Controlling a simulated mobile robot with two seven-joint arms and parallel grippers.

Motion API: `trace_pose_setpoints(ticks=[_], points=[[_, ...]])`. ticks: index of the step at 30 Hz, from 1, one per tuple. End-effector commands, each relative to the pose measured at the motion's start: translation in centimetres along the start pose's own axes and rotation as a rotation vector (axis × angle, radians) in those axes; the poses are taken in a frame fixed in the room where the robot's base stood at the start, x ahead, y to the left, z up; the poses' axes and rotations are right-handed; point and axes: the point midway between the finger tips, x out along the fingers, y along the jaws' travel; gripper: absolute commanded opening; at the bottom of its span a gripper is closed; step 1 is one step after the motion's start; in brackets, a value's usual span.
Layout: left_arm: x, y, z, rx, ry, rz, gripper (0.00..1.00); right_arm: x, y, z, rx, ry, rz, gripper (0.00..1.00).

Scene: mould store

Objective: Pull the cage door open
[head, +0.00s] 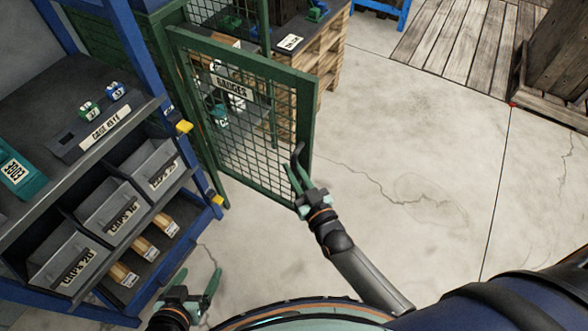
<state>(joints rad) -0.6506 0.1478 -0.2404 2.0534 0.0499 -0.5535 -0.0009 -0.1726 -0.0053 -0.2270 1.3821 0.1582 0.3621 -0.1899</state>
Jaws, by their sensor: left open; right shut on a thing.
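My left gripper (200,287) is open and empty, low at the front left, apart from the door and near the shelf rack.
A blue-framed shelf rack (146,50) with grey bins (110,207) stands at the left, close to the door. A wooden pallet stack (325,68) is behind the door. Wooden boards (455,45) lie at the back right. The concrete floor (420,150) right of the door is clear.

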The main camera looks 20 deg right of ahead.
Motion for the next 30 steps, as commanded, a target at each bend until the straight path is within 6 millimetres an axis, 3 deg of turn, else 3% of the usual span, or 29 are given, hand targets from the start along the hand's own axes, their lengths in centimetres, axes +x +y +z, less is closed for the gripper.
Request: trace_pose_setpoints(ticks=[4,5,12,22,30], points=[[0.0,0.0,0.0,0.000,0.000,0.000,0.86,0.0,0.1,-0.2,-0.002,0.006,0.002,0.00],[0.0,0.0,0.0,0.000,0.000,0.000,0.86,0.0,0.1,-0.2,-0.002,0.005,0.003,0.21],[-0.1,0.1,-0.1,0.000,0.002,0.001,0.86,0.0,0.1,-0.1,-0.001,0.002,0.002,0.47],[-0.2,0.1,-0.3,-0.001,0.003,0.000,0.86,-0.6,0.1,0.0,-0.001,-0.001,0.002,0.47],[-0.7,0.1,-0.6,-0.002,-0.001,0.001,0.86,-4.9,0.1,-0.1,0.000,-0.002,0.002,0.47]])
